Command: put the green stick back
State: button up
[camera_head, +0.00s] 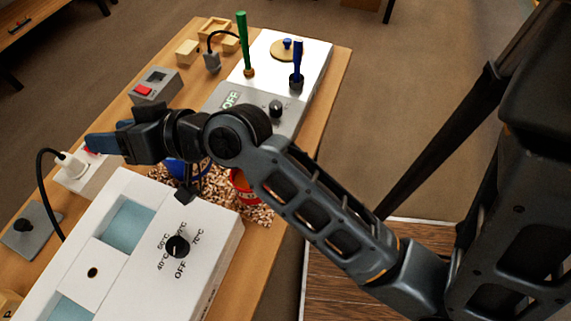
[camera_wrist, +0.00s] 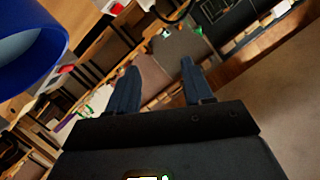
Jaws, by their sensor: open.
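The green stick (camera_head: 244,42) stands nearly upright at the far end of the bench in the head view. Its lower end meets a small brown piece on the grey-and-white unit (camera_head: 313,50); I cannot tell how it is seated. A blue stick (camera_head: 297,62) stands to its right in a dark holder. My gripper (camera_head: 98,143) is open and empty, pointing left over the bench, well apart from the green stick. In the wrist view my two blue fingers (camera_wrist: 158,76) are spread with nothing between them. I cannot make out the green stick there.
A white heater box (camera_head: 220,240) with a temperature dial fills the near bench. Under my arm are a blue cup (camera_head: 178,172), a red container (camera_head: 240,187) and wood chips (camera_head: 259,212). A red-switch box (camera_head: 157,87), a white plug (camera_head: 72,165) and wooden blocks (camera_head: 187,52) line the left.

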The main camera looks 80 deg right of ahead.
aim_at(218, 207)
jog(key=shift+g+h, duration=0.5)
jog(key=s+a+f, duration=0.1)
jog(key=s, duration=0.2)
jog(key=s+a+f, duration=0.2)
jog(key=s, duration=0.1)
jog(key=s+a+f, duration=0.1)
jog(key=s, duration=0.1)
jog(key=shift+s+a+f, duration=0.25)
jog(key=shift+s+a, duration=0.05)
jog(key=shift+s, duration=0.1)
jog(key=shift+n, duration=0.4)
jog(key=s, duration=0.4)
jog(key=s+a+f, duration=0.1)
jog(key=s, duration=0.1)
jog(key=shift+s+a+f, duration=0.1)
jog(key=shift+s, duration=0.15)
jog(key=s+r+n+y, duration=0.1)
jog(key=s+n, duration=0.2)
jog(key=s, duration=0.3)
jog(key=s+d+r+n, duration=0.1)
jog(key=s+r+n, duration=0.1)
jog(key=s, duration=0.5)
jog(key=shift+s+r+n+y, duration=0.3)
jog(key=shift+n+y, duration=0.1)
jog(key=shift+n, duration=0.1)
